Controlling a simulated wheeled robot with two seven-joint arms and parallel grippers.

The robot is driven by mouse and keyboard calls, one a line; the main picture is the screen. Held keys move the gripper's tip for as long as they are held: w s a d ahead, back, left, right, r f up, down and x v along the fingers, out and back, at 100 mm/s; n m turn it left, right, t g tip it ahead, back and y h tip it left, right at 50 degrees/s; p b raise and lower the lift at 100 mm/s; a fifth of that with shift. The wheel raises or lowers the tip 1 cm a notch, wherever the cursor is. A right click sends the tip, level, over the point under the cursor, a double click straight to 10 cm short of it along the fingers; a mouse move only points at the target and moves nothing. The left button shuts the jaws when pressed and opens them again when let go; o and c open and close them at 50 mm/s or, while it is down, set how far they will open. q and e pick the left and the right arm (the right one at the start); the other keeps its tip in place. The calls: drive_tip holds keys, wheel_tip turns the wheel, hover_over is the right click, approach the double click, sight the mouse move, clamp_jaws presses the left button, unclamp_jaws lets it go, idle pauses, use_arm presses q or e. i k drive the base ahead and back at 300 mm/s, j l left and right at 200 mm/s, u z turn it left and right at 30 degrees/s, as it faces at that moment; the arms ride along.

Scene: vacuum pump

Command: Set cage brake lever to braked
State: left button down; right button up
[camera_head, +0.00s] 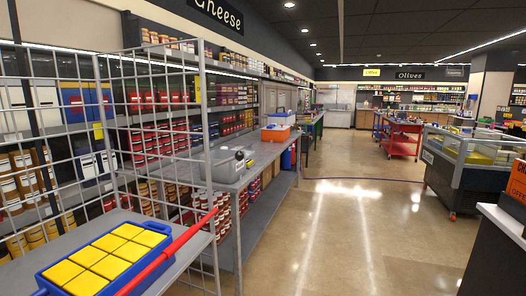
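A wire roll cage (207,140) of grey bars stands close on the left. A long red lever (168,256) slants across the front of its shelf, from the bottom edge up to the right. I take it to be the brake lever; its lower end is cut off by the picture's edge. I cannot tell from this view whether it stands at braked or released. Neither of my grippers is in view.
A blue crate (47,283) of yellow blocks sits on the cage's grey shelf, behind the lever. A grey counter (262,153) with a grey box (222,166) and an orange cooler (275,134) runs behind. The floor (340,235) is open in the middle; a display case (470,165) stands right.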

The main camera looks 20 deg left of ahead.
sight(239, 156)
drive_tip(key=i, duration=1.05)
drive_tip(key=z, duration=0.05)
